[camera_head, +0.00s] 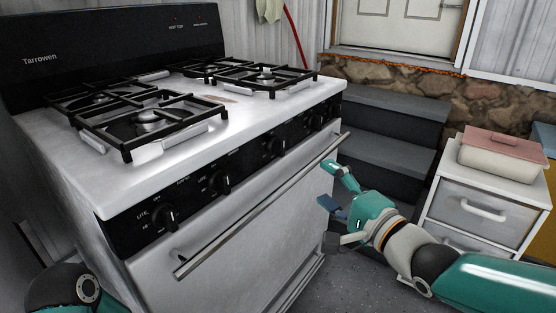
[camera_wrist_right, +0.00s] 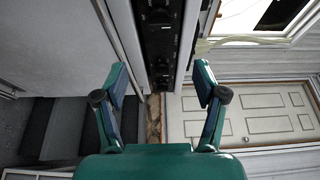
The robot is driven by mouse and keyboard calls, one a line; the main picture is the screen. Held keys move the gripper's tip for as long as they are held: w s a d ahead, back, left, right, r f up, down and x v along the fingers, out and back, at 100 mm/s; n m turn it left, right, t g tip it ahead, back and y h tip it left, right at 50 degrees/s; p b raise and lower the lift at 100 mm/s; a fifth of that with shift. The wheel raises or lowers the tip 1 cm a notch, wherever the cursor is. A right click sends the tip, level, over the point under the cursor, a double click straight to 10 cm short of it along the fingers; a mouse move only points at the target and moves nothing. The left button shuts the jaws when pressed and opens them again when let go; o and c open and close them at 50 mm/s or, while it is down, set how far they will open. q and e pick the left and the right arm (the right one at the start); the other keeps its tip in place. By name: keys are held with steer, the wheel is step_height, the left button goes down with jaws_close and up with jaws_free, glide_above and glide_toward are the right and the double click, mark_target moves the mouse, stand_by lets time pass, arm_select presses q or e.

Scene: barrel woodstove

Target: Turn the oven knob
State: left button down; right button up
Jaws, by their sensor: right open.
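The white stove (camera_head: 215,230) has a black front panel with several black knobs. The nearest knob (camera_head: 163,217) is at the panel's left end, followed rightward by a second knob (camera_head: 220,182), a third knob (camera_head: 276,147) and a far knob (camera_head: 317,123). My right gripper (camera_head: 328,184) is open and empty, in front of the oven door's right end, below the panel. In the right wrist view, the panel with a dark knob (camera_wrist_right: 158,15) shows sideways between and beyond the open fingers (camera_wrist_right: 160,72). My left gripper is out of view.
A long bar handle (camera_head: 262,208) sticks out from the oven door below the knobs. Black burner grates (camera_head: 150,120) cover the stove top. Grey steps (camera_head: 385,150) and a white drawer cabinet (camera_head: 480,205) with a lidded dish (camera_head: 500,158) stand to the right.

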mark_target(283, 150)
steer(key=b+x, duration=0.1)
steer(key=x, duration=1.5)
steer(key=shift+a+b, duration=0.1)
steer(key=shift+b, duration=0.3)
